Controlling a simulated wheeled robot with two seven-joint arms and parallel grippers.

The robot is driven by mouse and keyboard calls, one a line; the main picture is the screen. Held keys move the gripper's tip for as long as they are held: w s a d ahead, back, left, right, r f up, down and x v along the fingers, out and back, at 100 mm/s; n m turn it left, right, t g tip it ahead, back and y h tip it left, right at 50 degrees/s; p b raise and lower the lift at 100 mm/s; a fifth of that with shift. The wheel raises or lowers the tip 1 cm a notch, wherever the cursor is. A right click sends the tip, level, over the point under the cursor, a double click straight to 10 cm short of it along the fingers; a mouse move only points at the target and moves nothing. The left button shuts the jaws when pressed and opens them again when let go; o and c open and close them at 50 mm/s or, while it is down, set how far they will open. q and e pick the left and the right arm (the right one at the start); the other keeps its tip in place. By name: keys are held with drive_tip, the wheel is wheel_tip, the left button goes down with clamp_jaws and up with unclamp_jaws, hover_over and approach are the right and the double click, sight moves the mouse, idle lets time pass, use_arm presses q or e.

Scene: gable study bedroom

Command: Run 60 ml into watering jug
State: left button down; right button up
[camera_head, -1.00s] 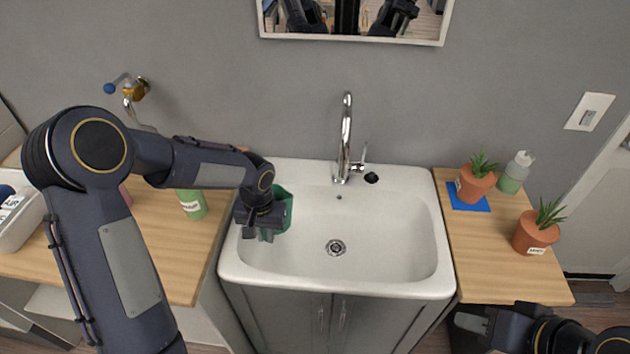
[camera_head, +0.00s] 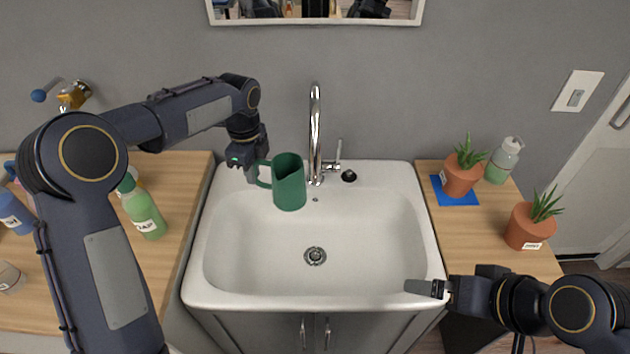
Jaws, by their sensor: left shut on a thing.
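The green watering jug (camera_head: 290,184) is above the back left of the white sink (camera_head: 203,262), upright or nearly so, with its handle on the left. My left gripper (camera_head: 254,170) is shut on the jug's handle. The chrome tap (camera_head: 315,134) stands behind the sink, just right of the jug, with its lever (camera_head: 338,152) on its right side. I cannot see any water running. My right gripper (camera_head: 428,288) is at the sink's front right corner, apart from the jug; its finger opening is not clear.
On the right counter (camera_head: 475,233) stand two potted plants (camera_head: 461,174) (camera_head: 527,228), a blue mat (camera_head: 456,194) and a pump bottle (camera_head: 503,160). A green bottle (camera_head: 143,210) stands on the left counter. The basin around the drain (camera_head: 314,256) is clear.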

sight(341, 144)
use_arm(q)
drive_tip(key=shift+w+d+f+m, duration=0.15)
drive_tip(key=shift+w+f+m, duration=0.1)
drive_tip(key=shift+f+m, duration=0.4)
drive_tip(key=shift+w+d+f+m, duration=0.25)
drive_tip(key=shift+f+m, duration=0.3)
drive_tip(key=shift+f, duration=0.15)
drive_tip(key=shift+w+d+f+m, duration=0.1)
drive_tip(key=shift+w+f+m, duration=0.15)
drive_tip(key=shift+f+m, duration=0.4)
use_arm(e)
drive_tip(key=shift+w+r, duration=0.35)
drive_tip(key=shift+w, duration=0.05)
